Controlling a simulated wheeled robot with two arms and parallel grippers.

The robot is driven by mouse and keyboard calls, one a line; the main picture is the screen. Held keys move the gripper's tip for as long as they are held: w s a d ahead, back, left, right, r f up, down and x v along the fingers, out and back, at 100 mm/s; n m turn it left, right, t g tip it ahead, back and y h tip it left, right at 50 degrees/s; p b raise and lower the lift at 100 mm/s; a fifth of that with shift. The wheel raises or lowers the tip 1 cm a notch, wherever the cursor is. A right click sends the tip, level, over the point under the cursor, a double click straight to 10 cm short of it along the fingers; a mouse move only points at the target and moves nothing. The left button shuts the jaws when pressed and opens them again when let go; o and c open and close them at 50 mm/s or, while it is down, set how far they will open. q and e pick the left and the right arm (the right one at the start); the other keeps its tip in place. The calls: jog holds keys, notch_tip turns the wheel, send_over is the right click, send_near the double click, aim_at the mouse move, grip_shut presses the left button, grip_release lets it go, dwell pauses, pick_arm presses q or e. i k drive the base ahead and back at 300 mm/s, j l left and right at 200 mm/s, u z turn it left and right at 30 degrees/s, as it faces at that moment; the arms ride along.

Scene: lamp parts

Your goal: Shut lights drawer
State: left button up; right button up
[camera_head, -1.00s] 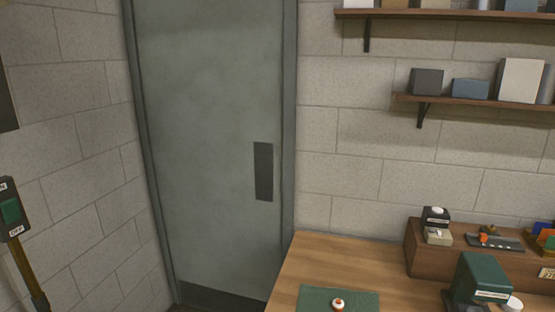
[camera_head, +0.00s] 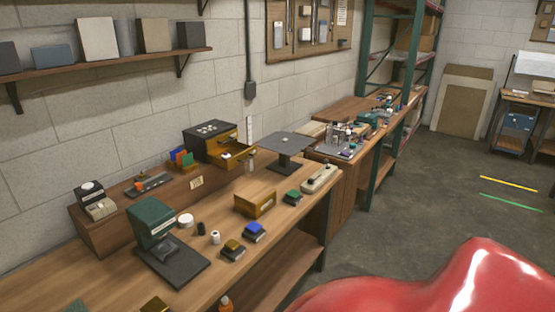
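A dark box (camera_head: 205,139) with small light pieces on its top stands at the back of the workbench. A yellow-orange drawer (camera_head: 235,154) sticks out of its front toward the right and looks open. The drawer's contents are too small to tell. I cannot read a label on it, so I cannot tell if it is the lights drawer. Neither of my grippers shows in the head view.
The wooden workbench (camera_head: 110,256) holds a green device (camera_head: 152,222), a yellow box (camera_head: 255,204) and several small blocks. A dark raised plate (camera_head: 287,143) stands right of the drawer. A glossy red shape (camera_head: 430,285) fills the lower right; floor is free beyond it.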

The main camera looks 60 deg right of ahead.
aim_at(234, 154)
jog(key=z, duration=1.65)
